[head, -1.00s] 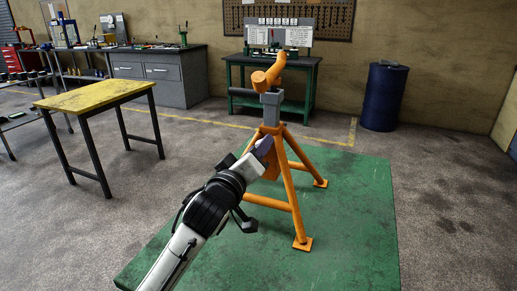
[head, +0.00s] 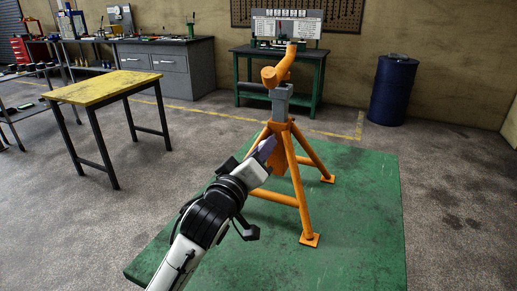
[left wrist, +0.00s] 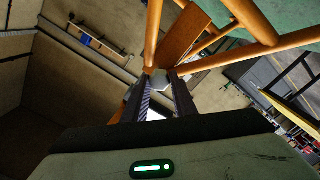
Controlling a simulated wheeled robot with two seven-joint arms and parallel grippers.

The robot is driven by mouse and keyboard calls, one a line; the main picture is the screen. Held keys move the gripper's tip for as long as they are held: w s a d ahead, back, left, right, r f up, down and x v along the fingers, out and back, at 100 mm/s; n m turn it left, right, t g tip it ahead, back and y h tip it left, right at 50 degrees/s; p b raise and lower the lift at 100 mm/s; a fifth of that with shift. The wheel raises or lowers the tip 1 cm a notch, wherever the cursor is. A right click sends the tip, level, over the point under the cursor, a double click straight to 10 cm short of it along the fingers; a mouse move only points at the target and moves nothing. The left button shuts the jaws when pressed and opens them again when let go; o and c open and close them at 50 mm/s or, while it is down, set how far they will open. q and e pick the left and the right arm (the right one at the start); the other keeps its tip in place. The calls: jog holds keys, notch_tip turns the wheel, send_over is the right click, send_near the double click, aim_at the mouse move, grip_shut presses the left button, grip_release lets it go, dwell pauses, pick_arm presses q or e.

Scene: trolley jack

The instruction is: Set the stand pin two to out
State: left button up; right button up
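The orange jack stand (head: 288,165) stands upright on its splayed legs, with a grey post (head: 281,103) and a curved orange saddle (head: 280,68) on top. My left gripper (head: 268,148) is at the stand's collar, on its left side. In the left wrist view, its two fingers (left wrist: 161,97) are apart, with a grey piece (left wrist: 160,82) at or just beyond their tips; contact cannot be told. The orange legs and a flat orange plate (left wrist: 185,35) also show there. I cannot make out stand pin two; the gripper may hide it. My right gripper is not in view.
The stand is on a green mat (head: 365,215). A yellow-topped table (head: 105,87) stands at the left. A green bench (head: 310,85) is behind the stand and a blue drum (head: 392,90) is at the back right. The floor at right is clear.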

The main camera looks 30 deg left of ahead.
pick_arm(q)
jog(key=shift+o, duration=0.6)
jog(key=shift+s, duration=0.1)
jog(key=s+d, duration=0.1)
jog(key=s, duration=0.9)
jog(key=shift+d+p, duration=0.35)
jog(key=shift+d, duration=0.05)
jog(key=shift+s, duration=0.1)
